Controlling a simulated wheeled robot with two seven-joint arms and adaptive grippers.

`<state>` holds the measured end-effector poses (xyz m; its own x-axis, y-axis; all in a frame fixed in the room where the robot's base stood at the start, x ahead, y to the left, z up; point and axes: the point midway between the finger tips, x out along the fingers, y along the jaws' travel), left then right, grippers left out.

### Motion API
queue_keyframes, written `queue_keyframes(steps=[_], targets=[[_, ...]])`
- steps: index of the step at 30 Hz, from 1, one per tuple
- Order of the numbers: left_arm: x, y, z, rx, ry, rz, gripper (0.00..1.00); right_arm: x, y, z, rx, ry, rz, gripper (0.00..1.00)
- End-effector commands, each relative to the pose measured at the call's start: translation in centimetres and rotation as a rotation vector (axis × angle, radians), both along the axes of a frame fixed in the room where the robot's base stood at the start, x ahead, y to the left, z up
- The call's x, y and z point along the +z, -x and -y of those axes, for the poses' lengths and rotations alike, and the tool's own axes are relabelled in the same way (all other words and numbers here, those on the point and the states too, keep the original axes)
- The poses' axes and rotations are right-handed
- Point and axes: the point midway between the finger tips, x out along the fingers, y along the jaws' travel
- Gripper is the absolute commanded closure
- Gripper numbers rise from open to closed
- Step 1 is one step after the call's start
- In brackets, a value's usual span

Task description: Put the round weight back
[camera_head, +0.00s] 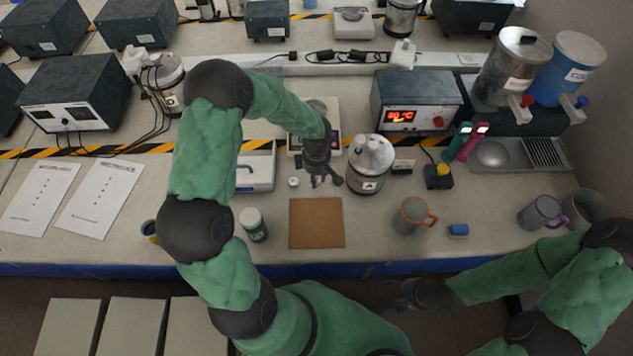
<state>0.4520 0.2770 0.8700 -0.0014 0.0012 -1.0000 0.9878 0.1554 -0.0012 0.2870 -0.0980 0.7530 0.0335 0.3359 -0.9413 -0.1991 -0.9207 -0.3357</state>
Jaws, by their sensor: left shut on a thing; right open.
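My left gripper (326,182) is above the bench, between the brown square mat (316,222) and the scale-like device (335,135) behind it, left of the silver kettle-like vessel. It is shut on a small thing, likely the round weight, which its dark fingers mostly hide. A small round white object (293,182) sits on the bench just left of the gripper, apart from it. My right gripper (400,294) is open and empty, low at the front, off the bench edge.
The silver vessel (370,166) stands close right of my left gripper. The heater box (418,98) is behind.

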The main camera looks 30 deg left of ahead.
Motion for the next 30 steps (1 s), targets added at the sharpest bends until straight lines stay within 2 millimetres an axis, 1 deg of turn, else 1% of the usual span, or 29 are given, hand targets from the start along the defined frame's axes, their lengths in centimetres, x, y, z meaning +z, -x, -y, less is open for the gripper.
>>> queue_keyframes(steps=[3, 9, 17, 23, 24, 25, 26, 30], targets=[[-0.7, -0.5, -0.3, 0.0, 0.0, 0.0, 1.0, -0.1, 0.0, 0.0, 0.0, 0.0, 0.0, 0.29], [-3.4, -0.4, -0.2, 0.001, 0.001, -0.002, 1.0, -0.6, 0.0, 0.0, 0.0, 0.0, 0.0, 0.29], [-3.6, -0.4, -0.3, 0.0, 0.0, 0.001, 1.0, -0.5, 0.0, 0.0, 0.0, 0.0, 0.0, 0.29], [-4.0, -0.4, -0.2, 0.0, 0.001, 0.001, 1.0, -1.1, 0.0, 0.0, 0.0, 0.0, 0.0, 0.29], [-3.9, -0.4, -0.2, 0.0, 0.001, 0.0, 0.64, -1.0, 0.0, 0.0, 0.0, 0.0, 0.0, 0.29], [-3.9, -0.4, -0.2, 0.0, 0.001, 0.0, 0.55, -1.0, 0.0, 0.0, 0.0, 0.0, 0.0, 0.29], [-3.9, -0.4, -0.2, 0.0, 0.001, 0.0, 0.48, -1.0, 0.0, 0.0, 0.0, 0.0, 0.0, 0.29], [-3.9, -0.4, -0.2, 0.0, 0.001, 0.0, 0.48, -0.9, 0.0, 0.0, 0.0, 0.0, 0.0, 0.29]])
